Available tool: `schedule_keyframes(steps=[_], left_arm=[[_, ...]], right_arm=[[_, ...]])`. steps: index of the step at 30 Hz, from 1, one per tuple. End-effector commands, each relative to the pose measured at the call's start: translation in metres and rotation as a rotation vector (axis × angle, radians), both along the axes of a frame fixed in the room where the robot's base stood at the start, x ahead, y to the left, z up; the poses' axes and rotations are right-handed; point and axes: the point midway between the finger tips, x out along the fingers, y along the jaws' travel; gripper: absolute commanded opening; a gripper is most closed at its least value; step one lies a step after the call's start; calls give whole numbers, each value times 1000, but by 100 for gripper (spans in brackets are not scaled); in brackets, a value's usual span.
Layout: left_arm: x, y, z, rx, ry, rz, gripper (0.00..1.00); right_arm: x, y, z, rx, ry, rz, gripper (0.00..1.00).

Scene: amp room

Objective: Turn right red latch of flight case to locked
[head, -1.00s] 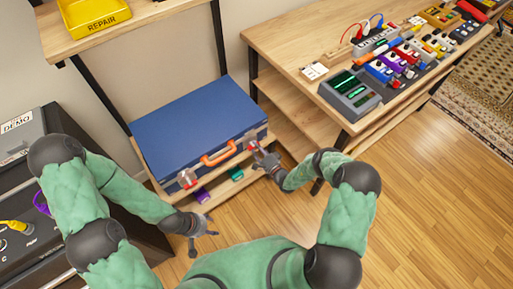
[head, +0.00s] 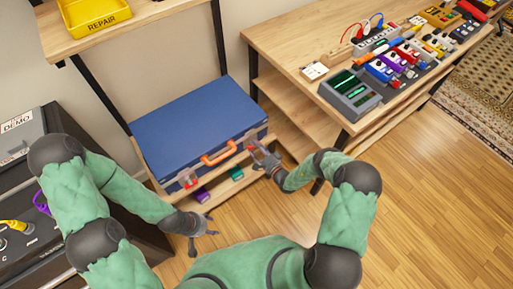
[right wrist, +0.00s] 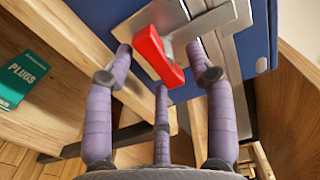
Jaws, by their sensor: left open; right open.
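The blue flight case (head: 195,115) lies on a wooden shelf, with an orange handle (head: 218,154) on its front. Its right red latch (right wrist: 158,57) sits on a metal plate in the right wrist view, slanting from upper left to lower right. In the head view this latch is small and partly hidden by my gripper. My right gripper (head: 262,154) is open at the case's right front corner. Its fingers are spread around the latch in its wrist view, with no clear contact. The left red latch (head: 188,181) is at the case's left front. My left gripper (head: 198,230) is open and empty over the floor.
A wooden desk (head: 290,50) with pedals stands at the right. A black amp (head: 25,240) is at the left.

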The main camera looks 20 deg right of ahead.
Motion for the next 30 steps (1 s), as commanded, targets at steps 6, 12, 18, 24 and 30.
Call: schedule_keyframes(steps=[6, 12, 18, 24, 30], left_arm=[[0, 0, 0, 0, 0, 0, 54], [0, 0, 0, 0, 0, 0, 54], [0, 0, 0, 0, 0, 0, 54], [0, 0, 0, 0, 0, 0, 54], [0, 0, 0, 0, 0, 0, 54]], right_arm=[[-30, -13, 0, 2, 4, -4, 55], [-68, -26, -1, 2, 4, -4, 55], [-97, -36, -1, 1, 3, -3, 55], [-109, -39, -1, 0, 2, 0, 55], [-110, -39, -1, 1, 1, 1, 55]])
